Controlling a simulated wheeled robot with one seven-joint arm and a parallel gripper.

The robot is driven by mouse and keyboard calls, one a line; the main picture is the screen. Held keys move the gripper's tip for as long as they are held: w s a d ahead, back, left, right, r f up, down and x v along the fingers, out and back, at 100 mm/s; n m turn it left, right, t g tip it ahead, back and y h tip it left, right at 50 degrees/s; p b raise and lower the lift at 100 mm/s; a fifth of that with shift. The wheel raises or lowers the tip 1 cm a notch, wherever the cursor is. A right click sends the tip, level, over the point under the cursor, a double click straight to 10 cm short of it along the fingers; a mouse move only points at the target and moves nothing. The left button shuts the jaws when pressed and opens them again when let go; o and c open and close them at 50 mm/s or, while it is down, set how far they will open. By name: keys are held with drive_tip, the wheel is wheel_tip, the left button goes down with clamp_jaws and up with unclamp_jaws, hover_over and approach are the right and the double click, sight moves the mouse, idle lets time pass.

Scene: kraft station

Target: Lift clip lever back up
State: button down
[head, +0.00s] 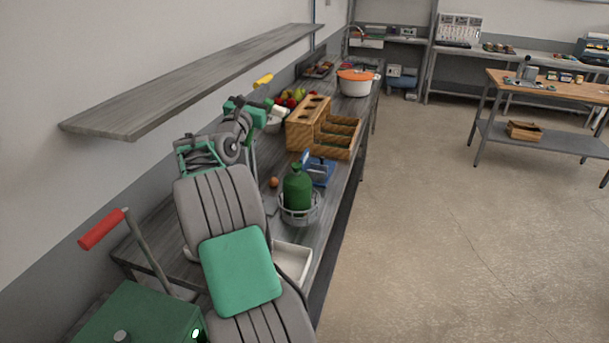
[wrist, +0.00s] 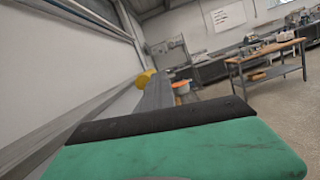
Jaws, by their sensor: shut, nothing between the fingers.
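A lever with a yellow grip (head: 263,80) shows just above and beyond my gripper (head: 270,112); the yellow grip (wrist: 146,78) also shows in the wrist view, past the fingers. Another lever, with a red grip (head: 103,229) on a slanted grey rod, stands at the lower left in the head view. I cannot tell which of the two is the clip lever; no clip shows clearly. My gripper is shut and empty, above the back of the bench by the wall. In the wrist view its green and black finger fills the lower part. The base of the yellow lever is hidden.
A grey shelf (head: 190,80) runs along the wall above my arm. The floor (head: 440,240) to the right is clear.

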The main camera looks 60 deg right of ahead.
drive_tip(key=w+n, duration=0.1)
drive_tip(key=w+a+r+n, duration=0.1)
drive_tip(key=w, duration=0.1)
drive_tip(key=w+n+t, duration=0.1)
drive_tip(key=shift+w+a+r, duration=0.15)
drive_tip(key=shift+w+r, duration=0.2)
drive_tip(key=shift+r, duration=0.05)
drive_tip(key=s+a+f+b, duration=0.2)
drive_tip(key=s+a+b, duration=0.2)
drive_tip(key=s+a, duration=0.3)
drive_tip(key=shift+s+a+f, duration=0.15)
drive_tip(key=shift+s+a, duration=0.25)
drive_tip(key=shift+s, duration=0.4)
